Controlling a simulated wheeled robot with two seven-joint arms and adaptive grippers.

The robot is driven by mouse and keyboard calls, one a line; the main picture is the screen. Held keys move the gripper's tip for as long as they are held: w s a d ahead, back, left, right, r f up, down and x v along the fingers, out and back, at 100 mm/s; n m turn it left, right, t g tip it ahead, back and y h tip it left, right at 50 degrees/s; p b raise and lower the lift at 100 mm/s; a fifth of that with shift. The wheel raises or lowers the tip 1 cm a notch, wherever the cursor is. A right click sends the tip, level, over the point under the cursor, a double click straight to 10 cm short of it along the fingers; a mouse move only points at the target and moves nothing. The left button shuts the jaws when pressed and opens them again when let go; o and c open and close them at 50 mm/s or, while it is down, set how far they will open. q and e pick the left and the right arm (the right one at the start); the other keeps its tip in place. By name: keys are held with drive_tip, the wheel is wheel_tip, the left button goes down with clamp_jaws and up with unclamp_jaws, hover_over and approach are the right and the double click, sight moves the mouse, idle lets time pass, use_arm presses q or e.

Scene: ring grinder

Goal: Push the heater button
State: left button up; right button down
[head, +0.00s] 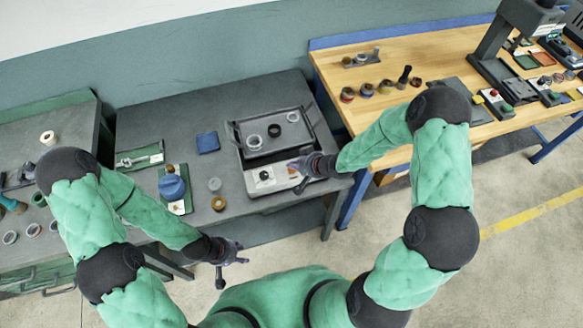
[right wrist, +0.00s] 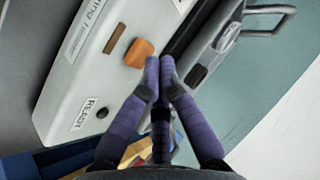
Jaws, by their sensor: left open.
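The heater (head: 265,181) stands on the dark workbench, with a pale front panel and a black knob. It also fills the left of the right wrist view (right wrist: 75,75). Its orange button (right wrist: 139,53) is just left of my right fingertips, and whether they touch is not clear. My right gripper (head: 301,164) is at the right part of the heater's front. In the right wrist view its purple fingers (right wrist: 160,66) are closed together with nothing between them. My left gripper (head: 236,255) is open and empty, in front of the bench and away from the heater.
A tray with rings (head: 240,136) sits on top of the heater, with wire handles. Left of it are a blue block (head: 208,142), a blue round part (head: 172,187) and loose rings (head: 218,203). A wooden bench (head: 400,65) with more parts stands to the right.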

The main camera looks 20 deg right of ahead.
drive_tip(key=shift+f, duration=0.15)
idle(0.5)
drive_tip(key=shift+s+f, duration=0.1)
drive_tip(key=shift+f, duration=0.2)
idle(0.3)
drive_tip(key=shift+r+p, duration=0.3)
drive_tip(key=shift+r, duration=0.15)
wheel_tip(320, 180, up, 6)
drive_tip(key=p, duration=0.6)
